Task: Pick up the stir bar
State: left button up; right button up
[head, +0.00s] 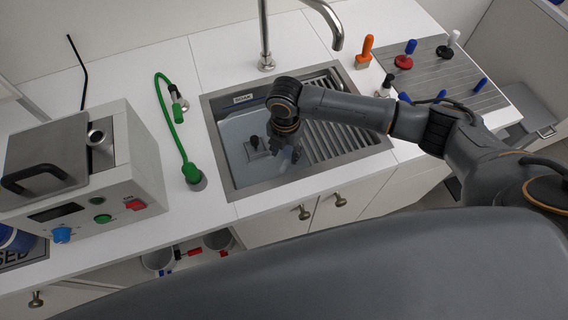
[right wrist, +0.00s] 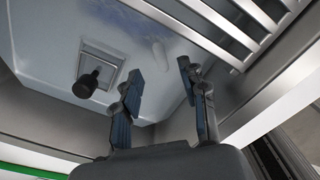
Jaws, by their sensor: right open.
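My right gripper (head: 285,153) points down into the sink basin (head: 232,130) in the head view. In the right wrist view its two fingers (right wrist: 160,70) are apart with nothing between them. A pale, rounded, elongated shape (right wrist: 159,53) lies on the basin floor just beyond the fingertips in the right wrist view; it looks like the stir bar, but it is faint against the floor. The gripper is apart from it. I cannot make it out in the head view, where the gripper and arm cover part of the basin. My left gripper is not in view.
A drain with a dark plug (right wrist: 86,86) is left of the fingers in the right wrist view. A slatted drainer (head: 335,135) lies right of the basin. The faucet (head: 265,40) rises behind. A green hose (head: 175,130) and a boxy device (head: 85,170) stand to the left.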

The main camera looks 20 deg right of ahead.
aim_at(285, 164)
jog(key=shift+f, duration=0.25)
notch_tip(285, 164, down, 4)
jog(key=shift+f+p, duration=0.15)
jog(key=shift+p, duration=0.7)
jog(key=shift+f, duration=0.25)
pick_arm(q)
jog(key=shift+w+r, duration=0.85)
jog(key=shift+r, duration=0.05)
pick_arm(e)
jog(key=c, duration=0.9)
jog(key=shift+o, duration=0.2)
